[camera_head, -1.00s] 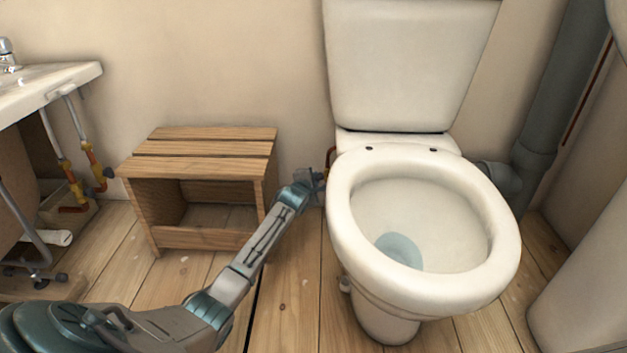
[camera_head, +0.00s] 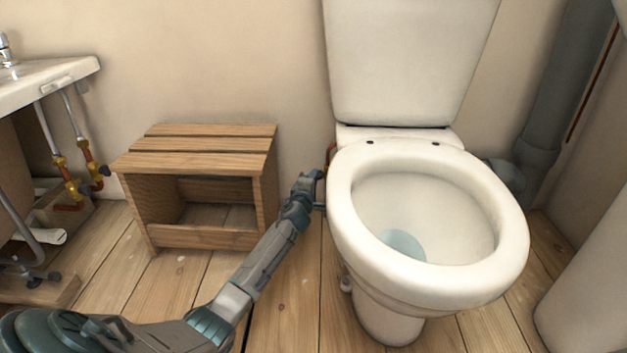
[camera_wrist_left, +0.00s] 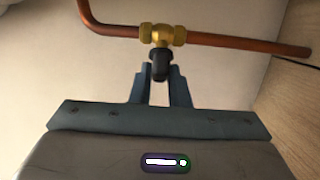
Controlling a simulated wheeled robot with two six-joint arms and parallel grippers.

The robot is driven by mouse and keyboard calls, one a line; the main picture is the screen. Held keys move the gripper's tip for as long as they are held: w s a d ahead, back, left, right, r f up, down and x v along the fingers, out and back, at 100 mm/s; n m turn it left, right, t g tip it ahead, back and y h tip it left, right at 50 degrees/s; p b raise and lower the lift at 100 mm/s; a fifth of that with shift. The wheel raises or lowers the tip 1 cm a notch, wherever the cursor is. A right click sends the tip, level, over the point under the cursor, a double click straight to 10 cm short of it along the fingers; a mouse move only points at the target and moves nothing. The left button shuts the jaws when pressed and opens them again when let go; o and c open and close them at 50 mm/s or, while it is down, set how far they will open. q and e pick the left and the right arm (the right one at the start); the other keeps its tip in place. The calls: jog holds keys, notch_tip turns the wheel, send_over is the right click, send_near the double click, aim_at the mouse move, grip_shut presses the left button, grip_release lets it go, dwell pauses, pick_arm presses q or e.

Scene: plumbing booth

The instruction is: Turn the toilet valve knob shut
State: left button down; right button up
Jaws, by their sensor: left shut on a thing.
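The toilet valve is a brass fitting (camera_wrist_left: 163,34) on a copper pipe, with a dark knob (camera_wrist_left: 160,65) facing my wrist. My left gripper (camera_wrist_left: 159,80) is shut on the knob, with one finger on each side of it. In the head view my left gripper (camera_head: 312,178) is beside the toilet, at the left of the bowl, and hides the knob. A bit of copper pipe (camera_head: 331,155) shows just above it. The toilet (camera_head: 430,285) stands right of the gripper. My right gripper is not in view.
A slatted wooden stool (camera_head: 207,143) stands close to the left of my forearm. A sink (camera_head: 45,88) with brass-fitted pipes is at the far left. A grey waste pipe (camera_head: 550,120) runs behind the toilet at right. Bare floorboards lie in front.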

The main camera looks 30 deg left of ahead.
pick_arm(q)
jog(key=shift+d, duration=0.1)
dwell(0.5)
jog(key=c, duration=1.4)
grip_release()
jog(key=shift+w, duration=0.1)
jog(key=p+v, duration=0.2)
jog(key=v, duration=0.8)
jog(key=shift+s+d, duration=0.15)
jog(key=shift+s, duration=0.25)
